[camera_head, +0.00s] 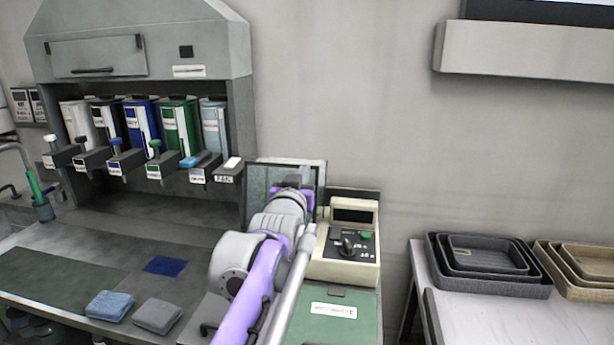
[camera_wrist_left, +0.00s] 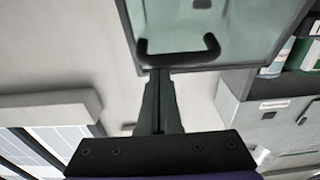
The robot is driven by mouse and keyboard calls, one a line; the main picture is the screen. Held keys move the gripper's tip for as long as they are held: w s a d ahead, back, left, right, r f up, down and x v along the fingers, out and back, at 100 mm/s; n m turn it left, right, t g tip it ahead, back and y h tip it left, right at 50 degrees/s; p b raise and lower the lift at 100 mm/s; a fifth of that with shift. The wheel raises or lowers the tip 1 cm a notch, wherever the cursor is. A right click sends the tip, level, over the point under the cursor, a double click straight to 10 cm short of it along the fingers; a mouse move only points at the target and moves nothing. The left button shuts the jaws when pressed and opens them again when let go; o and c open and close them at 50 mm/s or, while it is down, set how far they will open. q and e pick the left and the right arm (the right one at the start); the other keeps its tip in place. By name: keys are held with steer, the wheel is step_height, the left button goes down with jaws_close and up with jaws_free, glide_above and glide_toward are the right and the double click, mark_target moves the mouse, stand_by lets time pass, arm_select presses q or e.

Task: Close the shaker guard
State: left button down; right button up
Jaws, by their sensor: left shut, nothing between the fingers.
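The shaker guard (camera_head: 258,190) is a clear panel in a dark frame, standing raised behind the shaker. In the left wrist view the guard (camera_wrist_left: 160,18) fills the top, with its black bar handle (camera_wrist_left: 180,58) along the near edge. My left gripper (camera_wrist_left: 158,75) is shut and empty, its fingertips right at the handle; I cannot tell whether they touch it. In the head view my left arm covers much of the guard's lower part and hides the fingertips. The shaker's beige control box (camera_head: 335,268) has a dark display, a black knob and a green button. My right gripper is not in view.
A dispenser cabinet (camera_head: 150,40) with several coloured canisters stands at the left. Folded cloths (camera_head: 110,305) and a blue mat (camera_head: 166,266) lie on the grey bench. Nested trays (camera_head: 487,288) sit on a white table at the right. A wall box (camera_head: 530,50) hangs above.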

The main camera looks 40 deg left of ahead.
arm_select(q)
steer(key=s+d+f+t+y+b, duration=0.2)
steer(key=s+d+f+t+b, duration=0.1)
steer(key=s+f, duration=0.3)
steer(key=shift+s+d+f+t+b, duration=0.25)
steer(key=shift+f+t+b, duration=0.5)
steer(key=shift+f, duration=0.55)
step_height(320, 180, up, 4)
steer(key=r+p, duration=0.1)
steer(key=p, duration=0.3)
steer(key=f+v, duration=0.1)
steer(key=v, duration=0.8)
steer(key=shift+f, duration=0.15)
